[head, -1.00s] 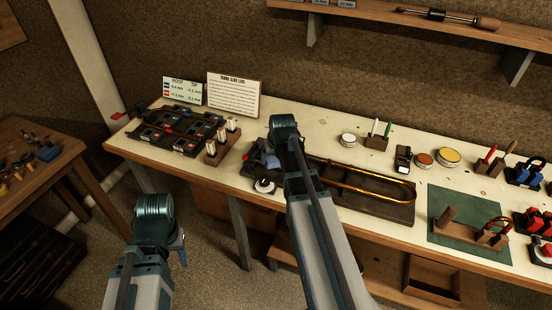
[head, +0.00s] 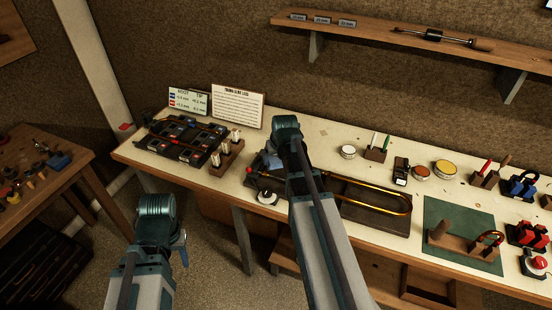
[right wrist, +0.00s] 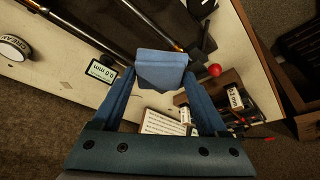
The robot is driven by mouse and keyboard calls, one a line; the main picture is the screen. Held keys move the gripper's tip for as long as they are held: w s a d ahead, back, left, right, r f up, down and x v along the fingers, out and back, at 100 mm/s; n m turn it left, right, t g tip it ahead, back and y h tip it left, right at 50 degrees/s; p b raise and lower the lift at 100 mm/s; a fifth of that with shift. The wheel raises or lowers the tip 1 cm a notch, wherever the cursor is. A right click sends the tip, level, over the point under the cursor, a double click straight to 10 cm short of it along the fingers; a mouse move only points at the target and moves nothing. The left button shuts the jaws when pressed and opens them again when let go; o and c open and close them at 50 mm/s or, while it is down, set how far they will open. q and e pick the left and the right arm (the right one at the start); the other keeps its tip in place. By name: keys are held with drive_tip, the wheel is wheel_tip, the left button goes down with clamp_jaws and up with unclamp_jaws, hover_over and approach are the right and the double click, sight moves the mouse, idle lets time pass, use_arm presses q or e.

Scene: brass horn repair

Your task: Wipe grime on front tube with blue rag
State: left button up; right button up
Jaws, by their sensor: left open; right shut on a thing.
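My right gripper (right wrist: 162,80) is shut on the blue rag (right wrist: 162,62), which sits between the fingertips near the tube ends. Whether the rag touches a tube, I cannot tell. Grime is too small to make out. My left gripper (head: 180,250) is open and empty, low in front of the bench.
Left on the bench are a dark tray of parts (head: 165,150), a wooden block with white pieces (head: 226,155) and a sign (head: 238,105). Tins (head: 445,168) and a green mat (head: 455,215) lie to the right.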

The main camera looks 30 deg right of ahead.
wheel_tip(320, 180, up, 3)
drive_tip(key=p, duration=0.3)
idle(0.4)
